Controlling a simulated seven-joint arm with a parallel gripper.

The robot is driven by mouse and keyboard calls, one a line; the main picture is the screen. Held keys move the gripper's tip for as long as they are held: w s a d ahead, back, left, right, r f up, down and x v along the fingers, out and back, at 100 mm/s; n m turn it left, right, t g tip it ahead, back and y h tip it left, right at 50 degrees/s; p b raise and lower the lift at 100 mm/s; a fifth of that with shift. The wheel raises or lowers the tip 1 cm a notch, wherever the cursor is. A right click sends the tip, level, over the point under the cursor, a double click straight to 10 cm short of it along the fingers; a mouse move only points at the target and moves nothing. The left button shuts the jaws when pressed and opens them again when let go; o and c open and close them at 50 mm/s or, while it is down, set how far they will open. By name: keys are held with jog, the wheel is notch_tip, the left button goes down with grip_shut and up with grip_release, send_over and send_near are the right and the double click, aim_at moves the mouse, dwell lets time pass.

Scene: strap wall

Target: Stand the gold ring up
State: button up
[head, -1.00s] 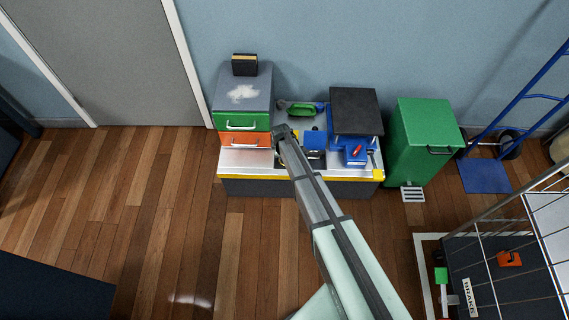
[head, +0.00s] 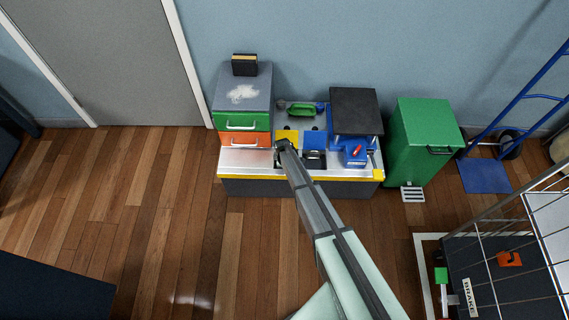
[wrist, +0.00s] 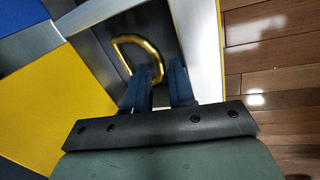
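The gold ring (wrist: 151,52) shows in the wrist view as a D-shaped loop over a dark recess (wrist: 105,62) with a pale metal border. My gripper (wrist: 161,72) is at the near end of the ring, its two dark blue fingers apart with a narrow gap. Part of the ring appears at the gap; I cannot tell whether the fingers touch it. In the head view my gripper (head: 282,146) is over the front left of the metal bench (head: 240,160), and the ring is hidden there.
A yellow panel (wrist: 40,105) lies left of the ring. In the head view, green and orange drawers (head: 242,122) stand close left of my gripper. A blue unit with a dark top (head: 355,110) and a green bin (head: 425,135) stand right. Open wooden floor (head: 150,220) lies in front.

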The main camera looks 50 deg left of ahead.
jog(key=shift+f, duration=0.2)
jog(key=shift+c, duration=0.5)
grip_shut()
